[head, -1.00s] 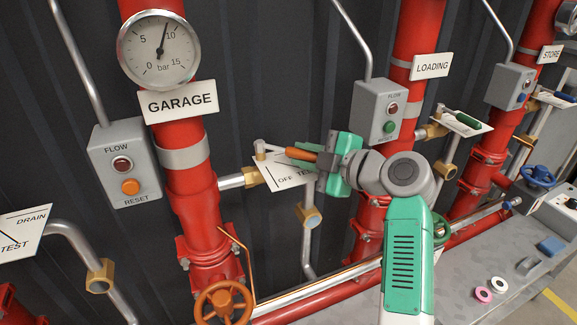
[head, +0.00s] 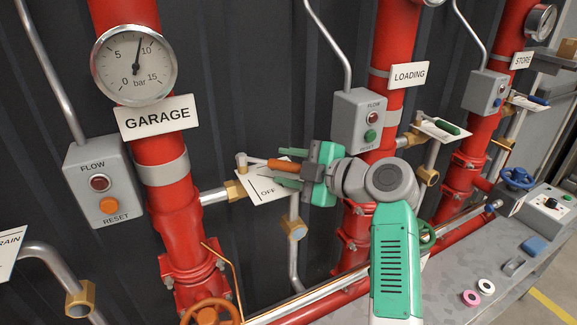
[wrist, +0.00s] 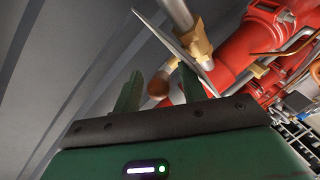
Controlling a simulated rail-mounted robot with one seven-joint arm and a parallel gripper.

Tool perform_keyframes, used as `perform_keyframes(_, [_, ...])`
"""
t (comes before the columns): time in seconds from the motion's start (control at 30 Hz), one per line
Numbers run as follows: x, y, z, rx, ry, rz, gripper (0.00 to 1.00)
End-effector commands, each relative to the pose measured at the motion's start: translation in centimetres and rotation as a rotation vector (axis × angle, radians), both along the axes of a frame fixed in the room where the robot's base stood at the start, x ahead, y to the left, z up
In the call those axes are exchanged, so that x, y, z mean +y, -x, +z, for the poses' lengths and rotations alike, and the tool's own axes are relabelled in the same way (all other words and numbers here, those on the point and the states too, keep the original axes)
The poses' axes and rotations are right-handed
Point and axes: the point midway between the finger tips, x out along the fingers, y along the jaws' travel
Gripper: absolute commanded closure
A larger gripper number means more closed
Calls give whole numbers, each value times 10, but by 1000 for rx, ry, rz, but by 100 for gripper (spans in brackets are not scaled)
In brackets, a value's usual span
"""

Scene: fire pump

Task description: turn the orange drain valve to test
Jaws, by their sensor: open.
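The orange drain valve handle (head: 281,165) sits on a short lever that points right from its pivot, over a white OFF/TEST plate (head: 256,188) beside the GARAGE riser. OFF is readable; the TEST end is hidden behind my gripper. My gripper (head: 283,168) is open, with one green finger above the orange handle and one below it in the head view. In the wrist view the handle's round orange-brown end (wrist: 159,86) shows between the two fingers, with gaps on both sides. Contact cannot be made out.
The GARAGE riser (head: 172,205) with its flow box (head: 104,181) stands left of the valve. The LOADING riser (head: 393,105) and its flow box (head: 359,118) are close behind my gripper. An orange handwheel (head: 211,310) is below. A grey bench (head: 440,285) is at lower right.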

Motion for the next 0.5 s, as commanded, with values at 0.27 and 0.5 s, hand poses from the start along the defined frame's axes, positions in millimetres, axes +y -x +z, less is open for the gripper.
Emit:
perform_keyframes(0.27, [-40,34,13,-1,0,-4,59])
perform_keyframes(0.5, [-56,49,16,0,1,-2,59])
